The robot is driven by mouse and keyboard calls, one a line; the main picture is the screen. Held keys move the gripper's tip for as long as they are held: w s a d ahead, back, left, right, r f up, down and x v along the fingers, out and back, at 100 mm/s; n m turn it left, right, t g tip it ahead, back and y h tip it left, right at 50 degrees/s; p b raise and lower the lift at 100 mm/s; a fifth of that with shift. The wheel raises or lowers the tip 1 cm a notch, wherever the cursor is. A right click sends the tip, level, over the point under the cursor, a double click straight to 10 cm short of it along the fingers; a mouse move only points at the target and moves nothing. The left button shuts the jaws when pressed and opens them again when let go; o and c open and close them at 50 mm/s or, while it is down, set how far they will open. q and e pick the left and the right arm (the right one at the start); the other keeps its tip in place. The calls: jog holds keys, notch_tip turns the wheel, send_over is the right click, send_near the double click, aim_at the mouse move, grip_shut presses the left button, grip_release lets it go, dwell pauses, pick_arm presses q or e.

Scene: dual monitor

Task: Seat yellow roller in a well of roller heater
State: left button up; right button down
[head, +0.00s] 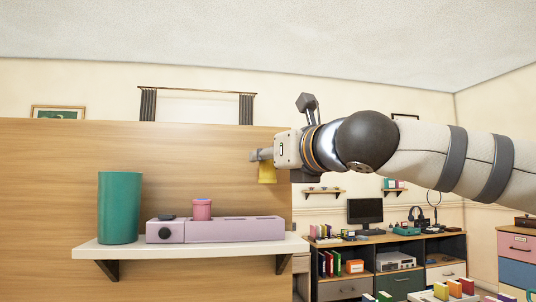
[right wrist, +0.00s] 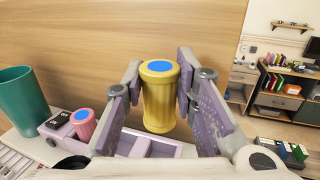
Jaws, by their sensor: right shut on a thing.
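My right gripper (head: 258,156) is shut on the yellow roller (head: 267,173), which hangs upright in the air above the right end of the heater. In the right wrist view the yellow roller (right wrist: 158,103), with a blue disc on its top, stands between the two fingers (right wrist: 156,88). The roller heater (head: 245,229) is a long pale mauve box on a wall shelf; it also shows in the right wrist view (right wrist: 180,152), partly hidden by the roller and fingers. A pink roller (head: 202,209) stands upright in the heater's left part. My left gripper is not in view.
A teal cup (head: 120,208) stands left of the heater on the white shelf (head: 90,248). A wooden panel (head: 60,180) rises behind the shelf. A desk with a monitor (head: 366,211) is far off at the right.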

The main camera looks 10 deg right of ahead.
aim_at(273, 182)
jog(key=f, duration=0.2)
jog(key=w+f+b, duration=0.1)
jog(key=f, duration=0.1)
jog(key=shift+f, duration=0.35)
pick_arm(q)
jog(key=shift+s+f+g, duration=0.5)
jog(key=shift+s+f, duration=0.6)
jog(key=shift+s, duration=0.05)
pick_arm(e)
jog(key=shift+s+f, duration=0.25)
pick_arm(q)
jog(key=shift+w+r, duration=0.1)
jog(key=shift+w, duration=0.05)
pick_arm(e)
jog(key=shift+r, duration=0.1)
pick_arm(q)
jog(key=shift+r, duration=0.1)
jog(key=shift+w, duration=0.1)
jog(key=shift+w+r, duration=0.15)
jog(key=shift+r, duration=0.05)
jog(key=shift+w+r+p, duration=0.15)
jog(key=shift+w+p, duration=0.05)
jog(key=shift+p, duration=0.1)
